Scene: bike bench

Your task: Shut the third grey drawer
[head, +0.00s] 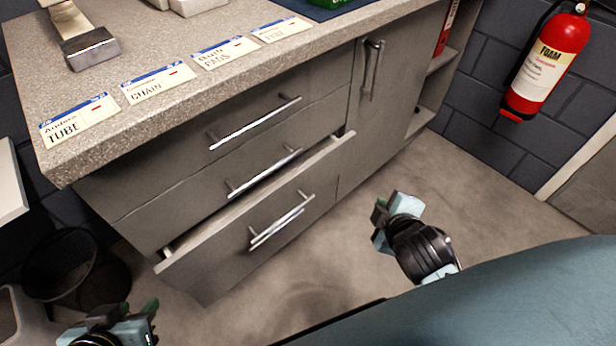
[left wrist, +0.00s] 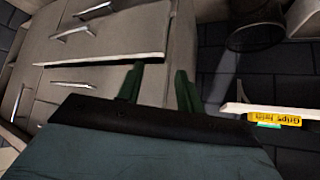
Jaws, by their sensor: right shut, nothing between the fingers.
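The third grey drawer (head: 230,255) is the lowest in the bench cabinet and stands partly open. Its front sticks out from the cabinet, with a dark gap along its top edge and a silver bar handle (head: 278,228). In the left wrist view, which looks upside down, its front (left wrist: 125,35) is at the upper left. My left gripper (head: 135,318) is low at the left, in front of the drawer's left end and apart from it. Its two fingers (left wrist: 158,85) are spread with nothing between them. My right gripper (head: 383,222) is shut and empty, right of the drawer, over the floor.
The two drawers above (head: 250,120) look closed. A cupboard door (head: 385,90) is to their right. A dark waste bin (head: 75,270) stands left of the cabinet. A red fire extinguisher (head: 545,65) hangs on the wall. The floor before the cabinet (head: 330,250) is clear.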

